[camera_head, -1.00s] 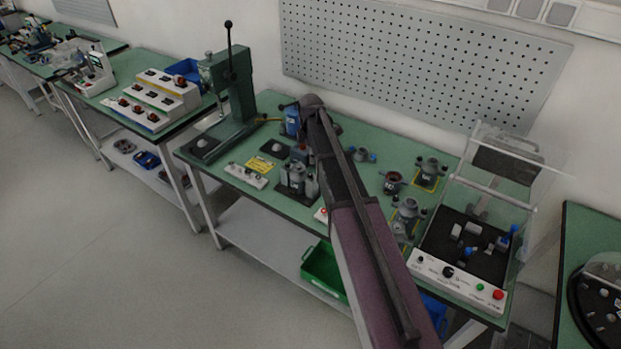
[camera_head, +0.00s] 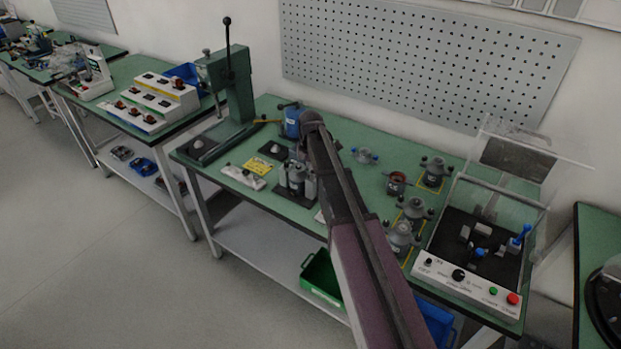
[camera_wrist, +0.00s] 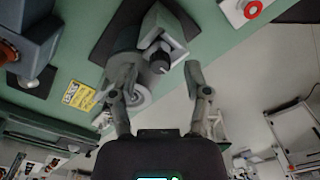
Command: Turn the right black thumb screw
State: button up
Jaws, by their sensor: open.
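In the wrist view, a black knurled thumb screw (camera_wrist: 160,63) sticks out of a grey block fixture (camera_wrist: 165,30) toward the camera. My gripper (camera_wrist: 160,76) is open, one finger on each side of the screw in the picture, with visible gaps and nothing held. A grey metal cylinder (camera_wrist: 124,42) stands left of the block, partly behind the left finger. Only one black screw shows clearly, so I cannot tell which of a pair it is. In the head view, the fixture (camera_head: 296,178) stands on a dark base left of my arm; my gripper is not clearly visible there.
The green table (camera_head: 345,198) also holds a lever press (camera_head: 232,95), a yellow label (camera_head: 256,168) and several motor-like parts (camera_head: 435,172). A test box with a clear cover (camera_head: 466,290) stands at the right. A green bin (camera_head: 322,280) sits below.

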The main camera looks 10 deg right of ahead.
jog(key=shift+f+b, duration=0.45)
jog(key=shift+f, duration=0.25)
jog(key=shift+c, duration=0.2)
grip_shut()
